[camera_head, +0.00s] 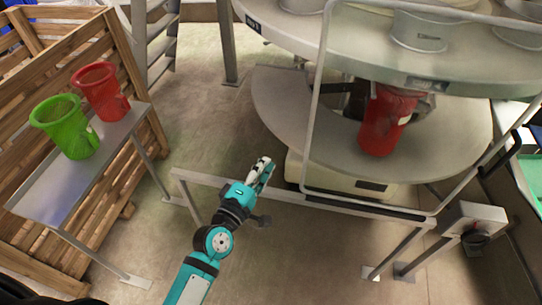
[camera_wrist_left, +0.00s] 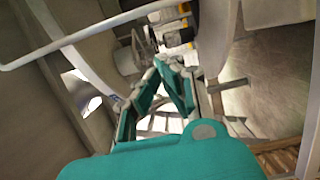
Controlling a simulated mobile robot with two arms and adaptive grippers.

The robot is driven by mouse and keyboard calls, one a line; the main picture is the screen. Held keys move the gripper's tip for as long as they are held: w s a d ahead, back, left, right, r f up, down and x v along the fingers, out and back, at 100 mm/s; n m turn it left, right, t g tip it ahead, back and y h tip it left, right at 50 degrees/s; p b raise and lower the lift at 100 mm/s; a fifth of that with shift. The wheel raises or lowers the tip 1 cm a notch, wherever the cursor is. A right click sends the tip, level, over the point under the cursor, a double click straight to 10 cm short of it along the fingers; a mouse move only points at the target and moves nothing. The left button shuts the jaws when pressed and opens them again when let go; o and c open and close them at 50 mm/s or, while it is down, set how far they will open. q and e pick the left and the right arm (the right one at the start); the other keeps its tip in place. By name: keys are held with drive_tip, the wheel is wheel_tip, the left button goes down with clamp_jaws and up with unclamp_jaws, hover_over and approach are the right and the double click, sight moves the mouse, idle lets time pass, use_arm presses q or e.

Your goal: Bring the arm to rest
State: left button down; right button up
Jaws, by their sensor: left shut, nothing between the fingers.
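My left gripper (camera_head: 262,165) is at the end of the teal and black left arm, near the middle of the head view. It is shut and empty, beside the metal rail of the round machine and apart from the jugs. In the left wrist view its fingers (camera_wrist_left: 163,64) come together at the tips with nothing between them. My right gripper does not show.
A green jug (camera_head: 66,128) and a red jug (camera_head: 101,92) stand on a metal shelf (camera_head: 45,195) at left, by a wooden crate (camera_head: 60,52). Another red container (camera_head: 385,122) is on the machine's lower round plate (camera_head: 300,130). A control box (camera_head: 474,222) is at right.

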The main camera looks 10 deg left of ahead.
use_arm(q)
drive_tip(key=shift+s+a, duration=0.15)
drive_tip(key=shift+s, duration=0.25)
